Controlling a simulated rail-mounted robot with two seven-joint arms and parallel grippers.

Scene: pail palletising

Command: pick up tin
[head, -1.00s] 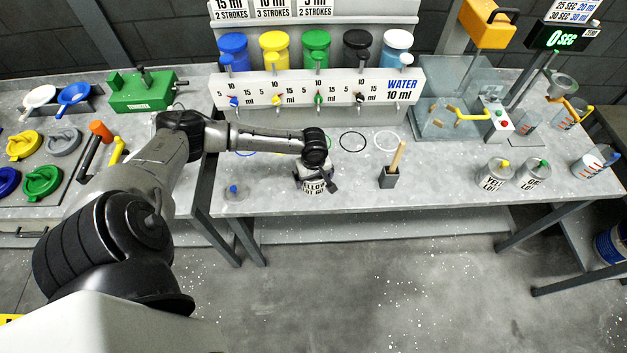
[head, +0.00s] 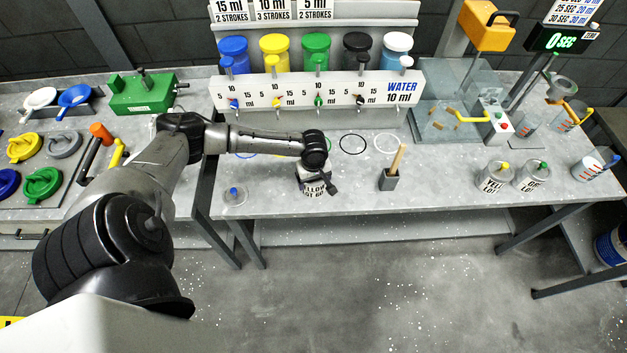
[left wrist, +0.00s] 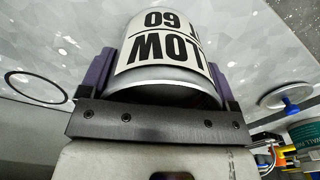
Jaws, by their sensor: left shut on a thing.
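A metal tin with a white "YELLOW LOT 60" label (head: 313,188) is at the front of the bench, below the row of colour dispensers. My left gripper (head: 316,177) is shut on it from above and behind. In the left wrist view the tin (left wrist: 165,50) fills the space between the two purple-grey fingers (left wrist: 165,82). The label reads upside down there. I cannot tell whether the tin's base touches the bench. Two other labelled tins, one with a yellow knob (head: 494,178) and one with a green knob (head: 532,175), stand at the right. My right gripper is not in view.
A wooden-handled tool in a dark holder (head: 390,179) stands right of the held tin. Coloured rings, including a black one (head: 352,143), mark the bench behind. Dispensers (head: 316,50) line the back.

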